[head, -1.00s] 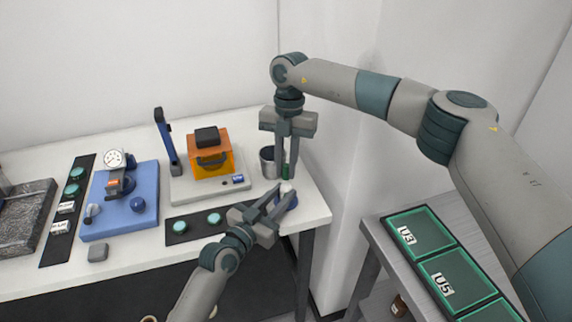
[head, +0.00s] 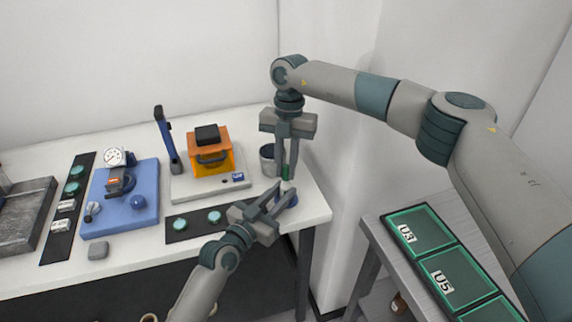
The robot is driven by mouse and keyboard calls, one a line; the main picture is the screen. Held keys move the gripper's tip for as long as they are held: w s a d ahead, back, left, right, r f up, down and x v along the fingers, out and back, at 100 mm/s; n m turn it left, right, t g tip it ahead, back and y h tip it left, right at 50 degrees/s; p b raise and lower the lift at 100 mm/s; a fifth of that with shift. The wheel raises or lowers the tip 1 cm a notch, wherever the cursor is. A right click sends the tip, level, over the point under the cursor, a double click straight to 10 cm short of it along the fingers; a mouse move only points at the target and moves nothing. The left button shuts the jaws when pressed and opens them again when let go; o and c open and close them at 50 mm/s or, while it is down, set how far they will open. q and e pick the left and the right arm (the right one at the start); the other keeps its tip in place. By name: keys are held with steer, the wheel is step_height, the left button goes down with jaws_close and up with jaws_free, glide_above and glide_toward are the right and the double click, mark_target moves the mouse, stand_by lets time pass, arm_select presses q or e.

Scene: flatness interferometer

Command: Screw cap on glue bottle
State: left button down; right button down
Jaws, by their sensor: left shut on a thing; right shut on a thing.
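My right gripper (head: 285,172) points straight down and is shut on a green cap (head: 286,173). My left gripper (head: 280,197) reaches in from below and is shut on the glue bottle (head: 293,200), whose blue lower part shows near the table's right edge. The bottle's pale top shows just under the green cap. The two look very close; I cannot tell whether they touch. The fingers hide much of the bottle.
A grey metal cup (head: 268,160) stands just left of my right gripper. An orange device on a grey base (head: 208,193), a blue plate (head: 97,222) with a dial gauge and a black strip (head: 180,225) lie leftward. A lower side table (head: 375,235) holds green-lined trays.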

steer(key=c, duration=1.7)
jaws_free()
steer(key=shift+f, duration=0.1)
steer(key=shift+o, duration=0.2)
steer(key=shift+r, duration=2.3)
steer(key=shift+c, duration=0.3)
